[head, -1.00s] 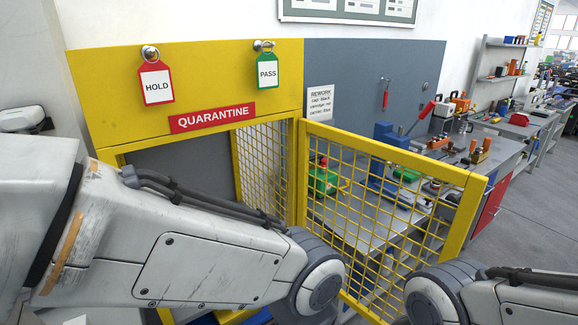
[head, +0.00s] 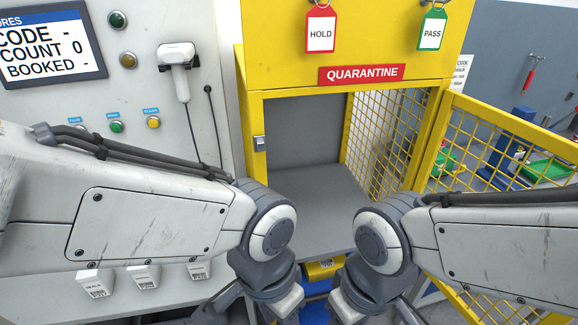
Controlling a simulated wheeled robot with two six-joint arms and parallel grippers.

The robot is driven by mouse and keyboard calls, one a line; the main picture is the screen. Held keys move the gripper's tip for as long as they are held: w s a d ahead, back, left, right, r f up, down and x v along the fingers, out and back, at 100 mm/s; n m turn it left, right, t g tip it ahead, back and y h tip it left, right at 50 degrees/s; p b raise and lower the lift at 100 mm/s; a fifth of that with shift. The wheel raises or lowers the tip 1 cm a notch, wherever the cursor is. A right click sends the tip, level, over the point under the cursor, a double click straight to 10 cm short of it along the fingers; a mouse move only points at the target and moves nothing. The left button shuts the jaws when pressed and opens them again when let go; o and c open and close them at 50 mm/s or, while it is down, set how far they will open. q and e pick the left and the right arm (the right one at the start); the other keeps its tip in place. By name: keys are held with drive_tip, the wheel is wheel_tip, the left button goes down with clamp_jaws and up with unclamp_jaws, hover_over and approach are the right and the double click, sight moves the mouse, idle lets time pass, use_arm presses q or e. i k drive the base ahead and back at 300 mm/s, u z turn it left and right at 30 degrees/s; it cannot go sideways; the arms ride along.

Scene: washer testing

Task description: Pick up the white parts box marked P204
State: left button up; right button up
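I cannot make out a white parts box marked P204 in the head view. My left arm reaches in from the left and bends down at the wrist (head: 265,262). My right arm comes from the right and bends down at its wrist (head: 365,285). Both gripper ends are at the bottom edge and mostly cut off, so their fingertips do not show.
The yellow quarantine cage (head: 258,205) stands ahead, its bay empty where visible. Its mesh door (head: 500,150) is swung open to the right. A yellow bin (head: 325,269) sits low between my wrists. A screen (head: 45,45) and a hanging scanner (head: 178,68) are on the left panel.

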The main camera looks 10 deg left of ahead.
sight(146, 277)
drive_tip(key=u, duration=1.25)
drive_tip(key=k, duration=0.55)
drive_tip(key=z, duration=0.25)
drive_tip(key=i, duration=1.3)
drive_tip(key=u, duration=0.45)
